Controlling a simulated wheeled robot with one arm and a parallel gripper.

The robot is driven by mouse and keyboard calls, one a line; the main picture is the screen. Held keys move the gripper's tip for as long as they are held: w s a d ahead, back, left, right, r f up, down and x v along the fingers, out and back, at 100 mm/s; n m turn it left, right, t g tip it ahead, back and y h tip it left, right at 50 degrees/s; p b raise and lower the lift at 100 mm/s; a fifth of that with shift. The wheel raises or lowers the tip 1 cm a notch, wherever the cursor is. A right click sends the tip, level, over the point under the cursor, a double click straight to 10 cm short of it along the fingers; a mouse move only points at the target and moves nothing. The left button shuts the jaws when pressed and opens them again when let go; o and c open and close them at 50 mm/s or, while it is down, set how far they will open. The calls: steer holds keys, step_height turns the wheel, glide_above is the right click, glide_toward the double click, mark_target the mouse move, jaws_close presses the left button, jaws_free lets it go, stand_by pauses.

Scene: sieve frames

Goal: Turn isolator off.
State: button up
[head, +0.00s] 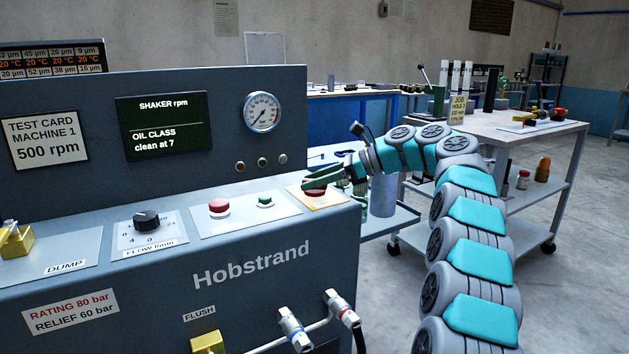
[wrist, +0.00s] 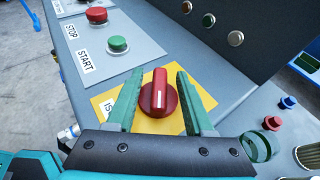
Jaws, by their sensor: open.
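The isolator is a red rotary knob (wrist: 159,95) on a yellow plate (wrist: 104,103) in the wrist view. Its raised grip bar points up the picture, away from my gripper. My gripper (wrist: 158,88) is open, with one green finger on each side of the knob and a visible gap to each. In the head view my gripper (head: 306,184) is over the isolator at the right end of the panel and hides much of the knob. The yellow plate (head: 325,200) shows below it. Part of the plate's lettering is hidden by a finger.
A green START button (wrist: 117,44) and a red STOP button (wrist: 96,15) sit beside the isolator. A black flow knob (head: 146,220) is further left. The upright panel with a gauge (head: 262,112) rises behind. A trolley (head: 500,125) stands at the right.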

steer(key=v, duration=0.5)
steer(key=shift+w+d, duration=0.1)
steer(key=shift+d, duration=0.25)
steer(key=shift+v, duration=1)
steer(key=shift+r, duration=0.2)
steer(key=shift+o, duration=0.4)
